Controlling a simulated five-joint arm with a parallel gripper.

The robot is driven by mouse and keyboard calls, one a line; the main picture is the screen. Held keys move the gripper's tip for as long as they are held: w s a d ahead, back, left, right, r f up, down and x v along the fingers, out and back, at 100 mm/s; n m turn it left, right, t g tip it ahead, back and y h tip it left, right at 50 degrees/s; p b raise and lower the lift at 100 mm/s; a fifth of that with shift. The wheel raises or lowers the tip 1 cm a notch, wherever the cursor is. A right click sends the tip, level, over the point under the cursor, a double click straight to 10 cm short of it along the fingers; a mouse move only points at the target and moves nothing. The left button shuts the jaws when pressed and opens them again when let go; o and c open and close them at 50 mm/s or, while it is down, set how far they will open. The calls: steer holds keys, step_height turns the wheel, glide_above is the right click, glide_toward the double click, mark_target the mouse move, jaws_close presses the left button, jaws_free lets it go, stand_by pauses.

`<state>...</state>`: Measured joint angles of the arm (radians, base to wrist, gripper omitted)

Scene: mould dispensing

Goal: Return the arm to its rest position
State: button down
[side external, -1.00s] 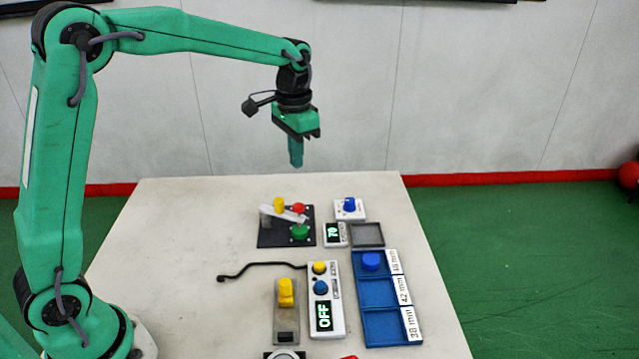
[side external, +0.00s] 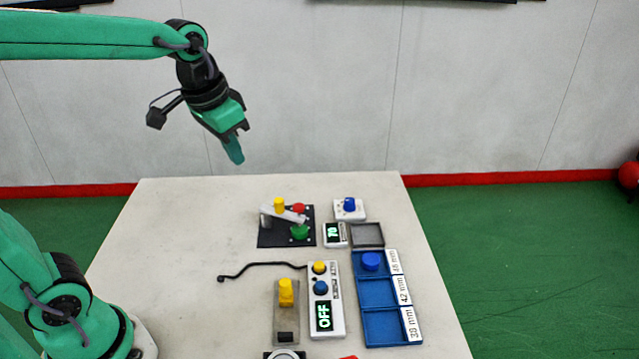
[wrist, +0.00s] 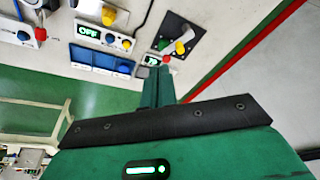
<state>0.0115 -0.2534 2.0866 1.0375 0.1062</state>
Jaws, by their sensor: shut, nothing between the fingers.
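My gripper (side external: 233,150) is shut and empty. It hangs in the air above the back left part of the table, tilted with its tip down and to the right. In the wrist view its closed fingers (wrist: 157,88) point toward the devices on the table. My arm reaches in from the left, with its upper link near level at the top of the side view. Nothing touches the gripper.
The pale table (side external: 180,240) carries a black plate with a lever and coloured knobs (side external: 270,238), a small "70" display (side external: 334,234), an "OFF" control box (side external: 338,312), a blue tray (side external: 381,329) with a blue round piece (side external: 371,261), and a yellow-knobbed device (side external: 286,292). The table's left side is clear.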

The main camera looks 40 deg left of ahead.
steer(key=s+f+n+t, duration=0.1)
steer(key=s+f+t, duration=0.1)
steer(key=s, duration=0.9)
steer(key=shift+a+f, duration=0.2)
